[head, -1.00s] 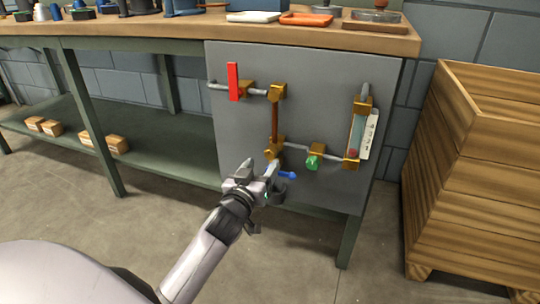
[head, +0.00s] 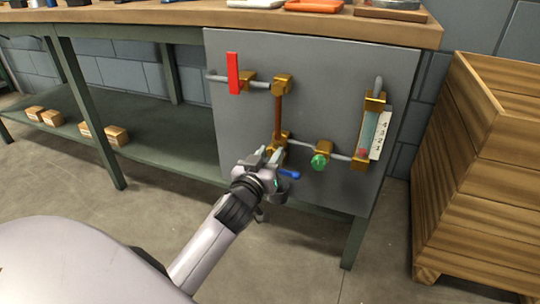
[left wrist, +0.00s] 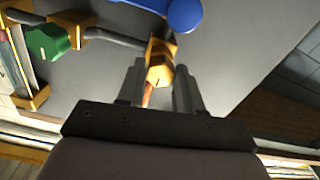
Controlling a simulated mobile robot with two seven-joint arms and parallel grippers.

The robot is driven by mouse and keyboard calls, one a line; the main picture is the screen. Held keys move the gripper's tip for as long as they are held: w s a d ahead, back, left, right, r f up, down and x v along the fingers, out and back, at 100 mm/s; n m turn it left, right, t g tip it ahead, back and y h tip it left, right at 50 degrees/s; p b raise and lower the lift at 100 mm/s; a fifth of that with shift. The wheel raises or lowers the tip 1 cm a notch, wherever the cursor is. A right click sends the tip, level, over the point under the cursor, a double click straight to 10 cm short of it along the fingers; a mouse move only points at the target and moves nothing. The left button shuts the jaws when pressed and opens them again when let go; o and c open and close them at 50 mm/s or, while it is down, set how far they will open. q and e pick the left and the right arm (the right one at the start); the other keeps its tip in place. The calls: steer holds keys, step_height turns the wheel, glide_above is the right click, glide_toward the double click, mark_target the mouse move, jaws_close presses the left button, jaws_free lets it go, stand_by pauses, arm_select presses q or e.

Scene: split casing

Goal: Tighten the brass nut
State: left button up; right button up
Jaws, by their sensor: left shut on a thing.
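The brass nut (left wrist: 157,76) sits on the lower brass elbow fitting, at the foot of the copper pipe (head: 278,116). It lies between the two fingers of my left gripper (left wrist: 156,88), which are shut on it. In the head view my left gripper (head: 265,156) reaches the lower left of the panel's pipework and largely hides the nut. My right gripper is in neither view.
The grey panel (head: 236,125) carries a red lever (head: 233,73), a green knob (head: 320,161), a blue handle (head: 289,174) close by my gripper, and a sight gauge (head: 368,130). A wooden crate (head: 470,180) stands at right. A workbench (head: 130,17) runs left.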

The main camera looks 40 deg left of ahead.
arm_select(q)
steer(key=shift+c, duration=1)
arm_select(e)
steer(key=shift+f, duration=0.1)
